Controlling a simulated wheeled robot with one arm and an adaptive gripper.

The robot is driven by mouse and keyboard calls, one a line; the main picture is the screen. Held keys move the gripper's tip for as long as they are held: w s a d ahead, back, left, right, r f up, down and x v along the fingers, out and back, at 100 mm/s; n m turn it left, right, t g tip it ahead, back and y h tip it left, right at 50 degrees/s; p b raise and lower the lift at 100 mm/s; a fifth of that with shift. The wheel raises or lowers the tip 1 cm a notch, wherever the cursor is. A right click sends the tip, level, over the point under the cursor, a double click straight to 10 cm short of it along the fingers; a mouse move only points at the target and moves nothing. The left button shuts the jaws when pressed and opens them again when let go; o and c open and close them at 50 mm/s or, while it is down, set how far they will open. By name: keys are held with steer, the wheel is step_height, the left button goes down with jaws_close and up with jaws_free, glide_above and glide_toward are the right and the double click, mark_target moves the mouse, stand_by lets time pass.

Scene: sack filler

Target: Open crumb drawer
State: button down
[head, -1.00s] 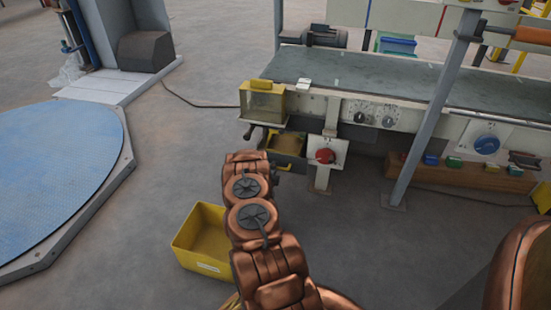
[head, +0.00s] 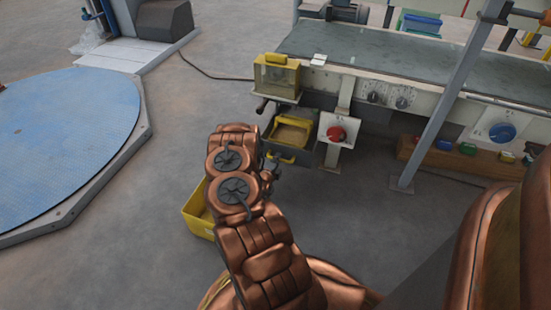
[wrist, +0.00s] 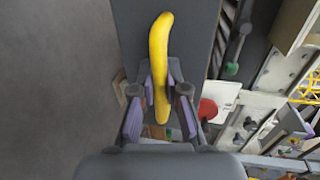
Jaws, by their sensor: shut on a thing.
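The crumb drawer (head: 304,151) is a dark grey-fronted drawer with a yellow rim, under the left end of the machine. It stands pulled out, and tan crumbs (head: 292,134) show inside. Its yellow handle (head: 283,158) is on the front. In the wrist view, the handle (wrist: 160,50) is a long yellow bar running between the fingers. My gripper (wrist: 160,92) is shut on that handle. In the head view, my gripper (head: 270,175) is at the drawer front, partly hidden by my arm.
A yellow bin (head: 197,210) stands on the floor left of my arm, partly hidden. A yellow box (head: 277,76) and a red knob (head: 336,134) are close above and right of the drawer. A blue round platform (head: 60,150) lies left.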

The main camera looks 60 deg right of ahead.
steer(key=shift+s, duration=0.1)
steer(key=c, duration=1.2)
jaws_free()
steer(key=shift+a, duration=0.1)
steer(key=v, duration=1.2)
